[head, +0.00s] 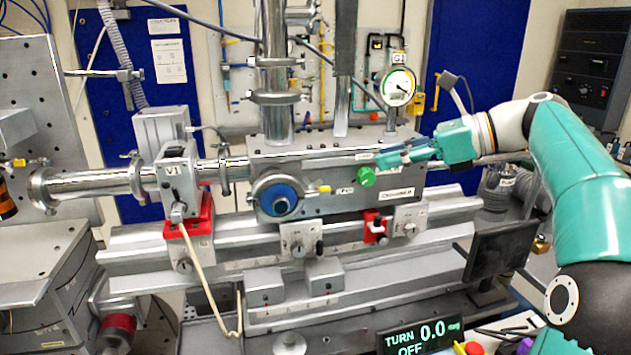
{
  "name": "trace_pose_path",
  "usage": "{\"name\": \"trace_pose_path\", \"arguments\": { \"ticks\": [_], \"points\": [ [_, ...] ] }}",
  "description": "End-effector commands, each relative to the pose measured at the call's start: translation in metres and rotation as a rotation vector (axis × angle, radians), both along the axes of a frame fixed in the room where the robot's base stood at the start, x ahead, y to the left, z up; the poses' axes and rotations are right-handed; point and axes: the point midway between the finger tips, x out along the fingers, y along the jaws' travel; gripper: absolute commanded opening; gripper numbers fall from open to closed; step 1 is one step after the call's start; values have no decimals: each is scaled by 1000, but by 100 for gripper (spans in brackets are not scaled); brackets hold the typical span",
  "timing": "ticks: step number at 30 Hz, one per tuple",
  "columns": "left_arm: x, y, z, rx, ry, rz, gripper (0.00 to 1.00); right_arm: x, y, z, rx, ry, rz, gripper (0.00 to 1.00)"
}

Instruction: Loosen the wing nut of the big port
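The big port (278,199) is a round flange with a blue centre and a metal clamp ring on the front of the long metal chamber (335,203). A small yellow piece (323,188) sticks out at the right of its clamp and looks like the wing nut; its detail is too small to read. My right gripper (384,160) comes in from the right and points left. Its tips are close to a green knob (365,177), to the right of the port and apart from it. I cannot tell whether its fingers are parted or touch the knob. My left gripper is out of view.
A round gauge (397,87) stands on the chamber behind my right gripper. Valve V1 (175,172) is left of the port. A rail (350,247) with knobs runs below. A display (428,337) reads "TURN 0.0" and "OFF". The space in front of the port is clear.

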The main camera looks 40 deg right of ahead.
Motion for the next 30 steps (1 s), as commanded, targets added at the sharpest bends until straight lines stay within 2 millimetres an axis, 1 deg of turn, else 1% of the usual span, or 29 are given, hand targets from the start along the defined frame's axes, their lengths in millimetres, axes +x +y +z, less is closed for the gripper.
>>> {"name": "trace_pose_path", "arguments": {
  "ticks": [2, 5, 15, 18, 21, 24, 30],
  "points": [
    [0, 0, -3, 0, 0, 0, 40, 5, 3, -6, -1, 1, -7, 29],
    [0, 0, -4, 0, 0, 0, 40, 19, 9, -14, 0, 0, -14, 29],
    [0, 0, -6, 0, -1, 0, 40, 77, 35, -42, 0, 3, -21, 29],
    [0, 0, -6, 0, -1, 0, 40, 92, 41, -48, -1, 3, -23, 29],
    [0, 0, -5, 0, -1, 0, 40, 103, 45, -54, -2, 4, -24, 29],
    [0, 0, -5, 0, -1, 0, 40, 110, 49, -57, -3, 3, -26, 29],
    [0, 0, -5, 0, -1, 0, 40, 114, 50, -59, -4, 3, -28, 29]
  ]
}}
